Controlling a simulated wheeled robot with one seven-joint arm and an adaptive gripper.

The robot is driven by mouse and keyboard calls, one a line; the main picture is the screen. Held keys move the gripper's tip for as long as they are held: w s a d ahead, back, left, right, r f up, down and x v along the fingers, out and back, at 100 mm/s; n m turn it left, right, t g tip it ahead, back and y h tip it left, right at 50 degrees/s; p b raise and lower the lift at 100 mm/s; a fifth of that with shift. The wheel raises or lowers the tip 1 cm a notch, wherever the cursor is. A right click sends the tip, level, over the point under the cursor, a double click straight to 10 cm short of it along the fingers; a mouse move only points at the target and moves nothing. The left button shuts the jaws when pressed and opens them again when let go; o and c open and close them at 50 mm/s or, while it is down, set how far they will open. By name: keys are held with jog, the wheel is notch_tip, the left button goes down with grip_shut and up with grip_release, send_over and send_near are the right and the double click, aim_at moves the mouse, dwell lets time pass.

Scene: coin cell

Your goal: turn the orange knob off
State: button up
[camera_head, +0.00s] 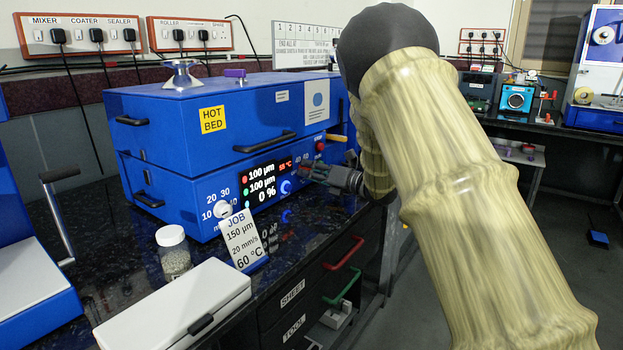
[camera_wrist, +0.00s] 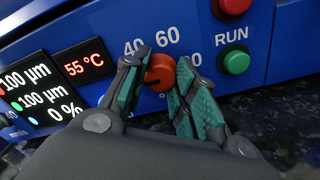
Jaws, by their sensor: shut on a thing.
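The orange knob (camera_wrist: 160,72) is on the blue front panel of the hot bed machine (camera_head: 160,105). In the wrist view it sits between the two teal-padded fingers of my gripper (camera_wrist: 158,84), which are shut on it from both sides. The numbers 40 and 60 show above the knob, and part of another number at its right. A red display (camera_wrist: 84,65) left of the knob reads 55 °C. In the head view my gripper (camera_head: 312,172) is at the right end of the machine's panel, and the knob is hidden there.
Right of the knob are a red button (camera_wrist: 234,6) and a green button (camera_wrist: 235,61) under RUN. A job card (camera_head: 243,240), a jar (camera_head: 174,252) and a white case (camera_head: 178,312) stand on the dark bench in front of the machine.

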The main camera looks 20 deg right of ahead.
jog(key=shift+f, duration=0.1)
dwell(0.4)
jog(key=o, duration=1)
jog(key=shift+o, duration=0.2)
jog(key=v, duration=1.2)
jog(key=shift+w, duration=0.1)
